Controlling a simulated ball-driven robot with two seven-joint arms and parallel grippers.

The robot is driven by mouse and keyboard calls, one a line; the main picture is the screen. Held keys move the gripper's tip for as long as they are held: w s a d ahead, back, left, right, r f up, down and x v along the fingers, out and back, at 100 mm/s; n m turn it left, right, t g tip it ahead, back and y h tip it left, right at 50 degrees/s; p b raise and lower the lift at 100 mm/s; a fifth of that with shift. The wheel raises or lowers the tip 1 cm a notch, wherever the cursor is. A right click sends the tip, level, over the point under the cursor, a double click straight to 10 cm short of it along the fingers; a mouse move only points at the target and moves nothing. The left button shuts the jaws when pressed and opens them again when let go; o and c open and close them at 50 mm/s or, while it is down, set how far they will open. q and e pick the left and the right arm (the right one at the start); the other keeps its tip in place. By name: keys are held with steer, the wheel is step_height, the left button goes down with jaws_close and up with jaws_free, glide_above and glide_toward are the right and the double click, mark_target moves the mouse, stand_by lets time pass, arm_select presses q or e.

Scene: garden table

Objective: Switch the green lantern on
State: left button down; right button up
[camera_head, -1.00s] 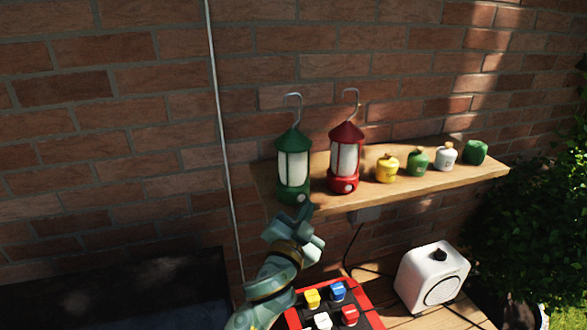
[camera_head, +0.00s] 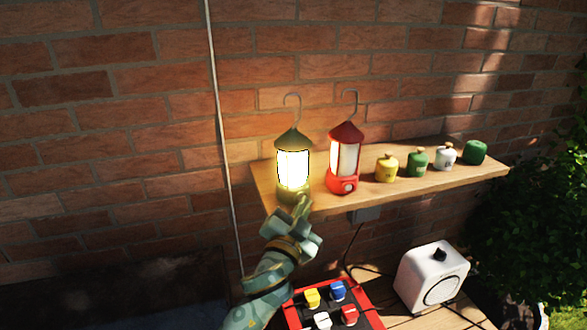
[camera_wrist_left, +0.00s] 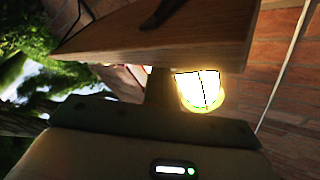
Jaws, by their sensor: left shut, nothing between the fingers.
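The green lantern (camera_head: 293,165) stands upright at the left end of the wooden shelf and glows bright yellow-white. Its lit glass also shows in the left wrist view (camera_wrist_left: 200,90). My left gripper (camera_head: 303,207) is shut and empty, its fingertips at the front of the lantern's base. The fingers cover the lantern's knob, and I cannot tell whether they touch it. The red lantern (camera_head: 345,158) stands just to the right, with a pale round knob on its base. My right gripper is not in view.
The shelf (camera_head: 440,180) also bears several small canisters, including a yellow one (camera_head: 387,168). Below are a white speaker-like box (camera_head: 432,276) and a red-edged board (camera_head: 369,311) with coloured blocks. A brick wall stands behind, a leafy bush (camera_head: 525,225) at right.

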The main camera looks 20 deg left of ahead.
arm_select(q)
steer(key=shift+s+d, duration=0.4)
steer(key=shift+s, duration=0.1)
steer(key=shift+d, duration=0.1)
